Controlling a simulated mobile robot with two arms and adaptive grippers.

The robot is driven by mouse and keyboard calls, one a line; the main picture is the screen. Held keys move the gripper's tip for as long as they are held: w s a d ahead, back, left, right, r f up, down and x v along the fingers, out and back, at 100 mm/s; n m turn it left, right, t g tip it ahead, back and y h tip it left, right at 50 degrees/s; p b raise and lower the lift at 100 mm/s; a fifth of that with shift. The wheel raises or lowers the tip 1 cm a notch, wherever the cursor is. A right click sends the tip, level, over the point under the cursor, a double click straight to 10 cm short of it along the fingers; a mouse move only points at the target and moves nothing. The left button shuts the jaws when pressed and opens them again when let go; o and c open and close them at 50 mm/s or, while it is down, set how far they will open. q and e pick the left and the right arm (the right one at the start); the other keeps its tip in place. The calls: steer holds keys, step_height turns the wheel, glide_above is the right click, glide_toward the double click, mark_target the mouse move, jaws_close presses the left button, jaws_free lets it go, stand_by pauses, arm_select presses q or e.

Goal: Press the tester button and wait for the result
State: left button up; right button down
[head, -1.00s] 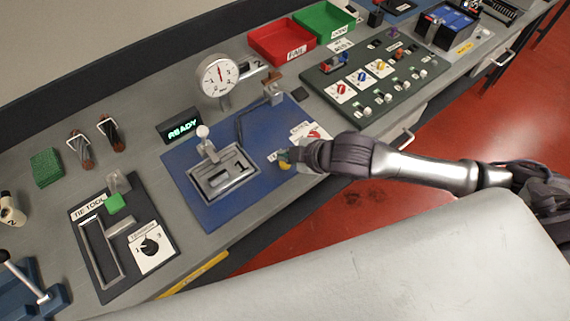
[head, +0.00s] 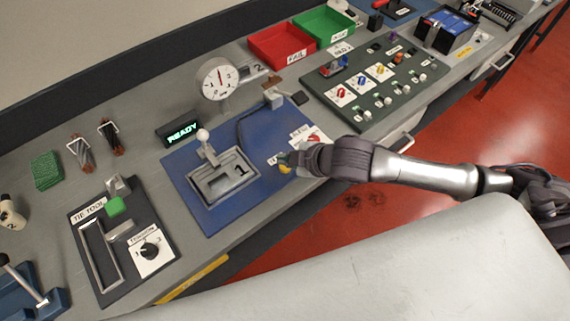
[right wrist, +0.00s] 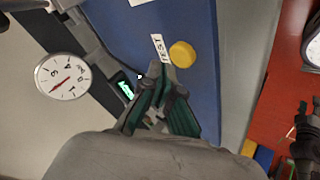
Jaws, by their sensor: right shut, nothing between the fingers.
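The tester is a blue mat (head: 190,172) with a grey cell fixture marked 1 (head: 222,180) and a white-knobbed lever (head: 204,136). A round yellow button (right wrist: 182,54) beside a TEST label (right wrist: 160,48) shows in the right wrist view; in the head view the button (head: 285,169) is partly hidden by my gripper. A small display (head: 183,132) reads READY in green. My right gripper (head: 288,160) is shut and empty at the mat's right edge. In the right wrist view its fingertips (right wrist: 160,72) are close beside the button; contact cannot be told. My left gripper is out of view.
A white dial gauge (head: 217,78) stands behind the mat. A red FAIL tray (head: 283,45) and a green tray (head: 323,24) are at the back. A dark switch panel (head: 385,85) lies to the right, a tie tool board (head: 120,240) to the left.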

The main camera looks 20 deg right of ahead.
mark_target(287, 168)
steer(key=shift+f, duration=0.1)
stand_by(0.3)
steer(key=shift+f, duration=0.35)
steer(key=shift+f, duration=0.55)
stand_by(0.8)
steer(key=shift+r, duration=0.15)
steer(key=shift+r+p, duration=0.85)
steer(key=shift+p, duration=0.2)
step_height(287, 168, up, 5)
steer(key=p, duration=0.5)
steer(key=shift+p, duration=0.35)
